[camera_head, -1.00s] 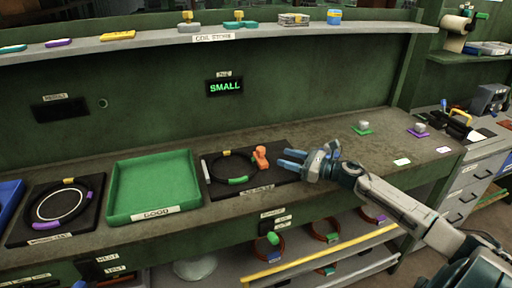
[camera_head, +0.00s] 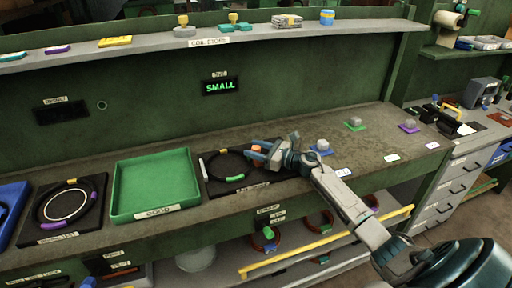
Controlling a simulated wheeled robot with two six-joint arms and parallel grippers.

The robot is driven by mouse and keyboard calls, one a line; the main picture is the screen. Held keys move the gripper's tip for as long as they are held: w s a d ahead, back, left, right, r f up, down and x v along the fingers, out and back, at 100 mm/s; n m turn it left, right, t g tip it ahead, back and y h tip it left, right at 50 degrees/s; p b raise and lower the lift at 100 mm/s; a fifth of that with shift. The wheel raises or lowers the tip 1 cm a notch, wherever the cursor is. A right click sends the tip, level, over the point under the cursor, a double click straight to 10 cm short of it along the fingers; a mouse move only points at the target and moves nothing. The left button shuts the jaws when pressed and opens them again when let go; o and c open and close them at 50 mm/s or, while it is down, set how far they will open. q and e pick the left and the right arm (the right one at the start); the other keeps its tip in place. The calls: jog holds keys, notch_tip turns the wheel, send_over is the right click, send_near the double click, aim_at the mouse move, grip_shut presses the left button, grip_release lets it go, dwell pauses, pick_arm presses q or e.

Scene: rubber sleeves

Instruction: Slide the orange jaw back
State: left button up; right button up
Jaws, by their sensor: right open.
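The orange jaw (camera_head: 255,151) stands at the right side of a black fixture board (camera_head: 213,187) on the bench. A dark ring (camera_head: 218,174) with a green segment lies on that board. My right gripper (camera_head: 258,152) is open, with its blue fingers reaching left over the board at the orange jaw. The fingers hide part of the jaw, and I cannot tell whether they touch it. My left gripper is not in view.
A green tray (camera_head: 112,195) labelled GOOD sits left of the board. Further left is another black board (camera_head: 88,220) with a ring. A shelf (camera_head: 140,52) runs above.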

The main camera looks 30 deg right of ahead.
grip_shut()
jog(key=shift+s+d+f+b, duration=0.1)
jog(key=shift+d+b, duration=0.05)
jog(key=shift+b, duration=0.15)
jog(key=d+b, duration=0.2)
jog(key=s+d+b, duration=0.1)
jog(key=d+b, duration=0.4)
jog(key=b, duration=0.1)
jog(key=shift+s+d+f, duration=0.15)
jog(key=shift+s+d, duration=0.1)
jog(key=shift+s, duration=0.15)
jog(key=shift+d+b, duration=0.3)
jog(key=shift+d+r, duration=0.15)
jog(key=shift+r, duration=0.15)
